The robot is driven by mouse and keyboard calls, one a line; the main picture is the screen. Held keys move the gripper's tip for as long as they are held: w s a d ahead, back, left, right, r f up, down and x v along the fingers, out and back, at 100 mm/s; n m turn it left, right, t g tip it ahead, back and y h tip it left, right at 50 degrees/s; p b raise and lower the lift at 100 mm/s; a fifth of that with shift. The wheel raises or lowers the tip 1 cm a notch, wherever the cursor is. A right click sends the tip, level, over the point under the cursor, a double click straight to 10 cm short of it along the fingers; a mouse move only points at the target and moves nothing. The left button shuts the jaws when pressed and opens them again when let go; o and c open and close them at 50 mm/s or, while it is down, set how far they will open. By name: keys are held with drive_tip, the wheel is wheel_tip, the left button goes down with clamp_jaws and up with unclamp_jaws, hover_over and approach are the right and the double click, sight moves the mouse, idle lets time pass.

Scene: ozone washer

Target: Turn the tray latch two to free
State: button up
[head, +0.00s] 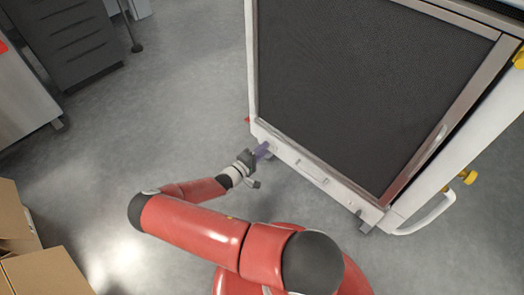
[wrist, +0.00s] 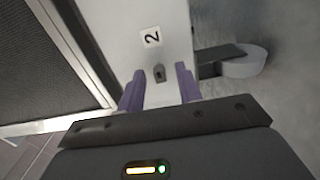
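Tray latch two is a small dark grey piece (wrist: 159,73) on the white frame strip of the washer, just below a label with the number 2 (wrist: 151,37) in the wrist view. My gripper (wrist: 159,69) is open, with one purple finger on each side of the latch. I see gaps between the fingers and the latch; whether the tips reach its depth I cannot tell. In the head view my gripper (head: 262,150) is at the lower left corner of the washer (head: 282,148), and the latch itself is not visible there.
A dark mesh panel (head: 350,85) fills the washer's front. A white rail handle (head: 425,217) and yellow knobs (head: 468,177) are at its right. A grey round foot (wrist: 245,63) lies right of the latch. Cardboard boxes (head: 45,275) stand lower left. The floor left of the washer is clear.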

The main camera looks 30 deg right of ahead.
drive_tip(key=v, duration=0.8)
idle(0.4)
